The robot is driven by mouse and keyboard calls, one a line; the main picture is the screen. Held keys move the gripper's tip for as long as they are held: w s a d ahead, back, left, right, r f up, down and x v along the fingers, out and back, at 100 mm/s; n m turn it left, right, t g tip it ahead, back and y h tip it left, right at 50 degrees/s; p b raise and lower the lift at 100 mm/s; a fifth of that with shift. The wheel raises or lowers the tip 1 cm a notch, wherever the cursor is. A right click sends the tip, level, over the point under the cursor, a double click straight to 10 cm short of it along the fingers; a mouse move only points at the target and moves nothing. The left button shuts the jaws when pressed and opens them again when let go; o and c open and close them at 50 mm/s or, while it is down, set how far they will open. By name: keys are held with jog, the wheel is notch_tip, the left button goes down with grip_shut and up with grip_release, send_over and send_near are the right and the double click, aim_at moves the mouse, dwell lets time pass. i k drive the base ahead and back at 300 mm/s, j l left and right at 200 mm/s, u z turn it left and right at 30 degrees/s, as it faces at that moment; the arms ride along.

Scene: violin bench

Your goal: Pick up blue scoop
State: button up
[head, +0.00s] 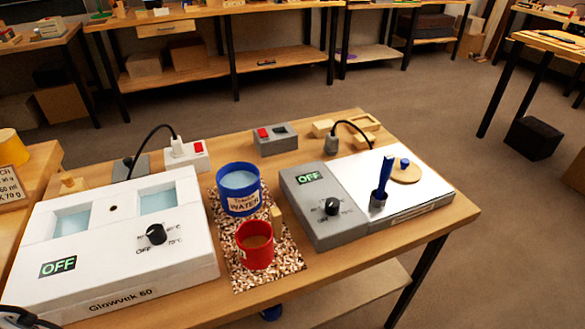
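The blue scoop (385,175) is on the white plate area of the grey-and-white heater unit (318,212), at the right of the bench. Its long blue handle points up, slightly tilted, and its small dark bowl is at the bottom. It stands beside a round wooden lid with a blue knob (405,167). My gripper is not recognisable in the head view. Something dark shows at the bottom left corner, but I cannot tell what it is.
A blue water pot (239,187) and a red pot (256,244) stand on a speckled mat (281,270) left of the heater. A large white double-well heater (110,276) fills the bench's left. Power sockets (186,152) and cables lie behind. Bench wood is bare near the front right edge.

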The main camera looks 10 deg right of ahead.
aim_at(379, 196)
jog(key=k+l+u, duration=0.2)
jog(key=l+u, duration=0.2)
jog(key=k+l+u, duration=0.25)
jog(key=l+u, duration=0.15)
